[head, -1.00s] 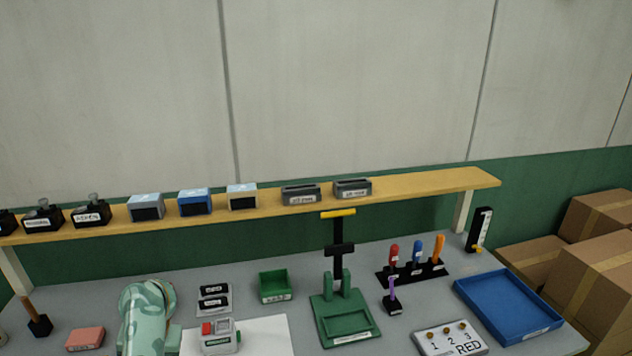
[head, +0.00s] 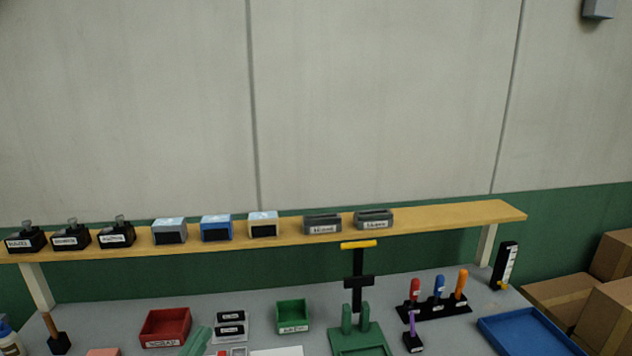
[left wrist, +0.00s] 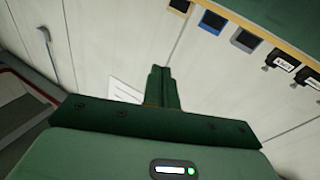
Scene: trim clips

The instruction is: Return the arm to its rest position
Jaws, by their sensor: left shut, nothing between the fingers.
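My left arm shows in the head view only as a small pale green piece (head: 197,341) at the bottom edge, between the red bin and the dark labelled blocks. In the left wrist view my left gripper (left wrist: 163,88) shows as dark green fingers pressed together. Nothing is between them, and no object touches them. My right arm and gripper are in neither view.
On the table are a red bin (head: 166,327), a green bin (head: 293,316), a green press-like stand (head: 358,340), a tool rack (head: 434,309) and a blue tray (head: 525,333). Cartons stand at right.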

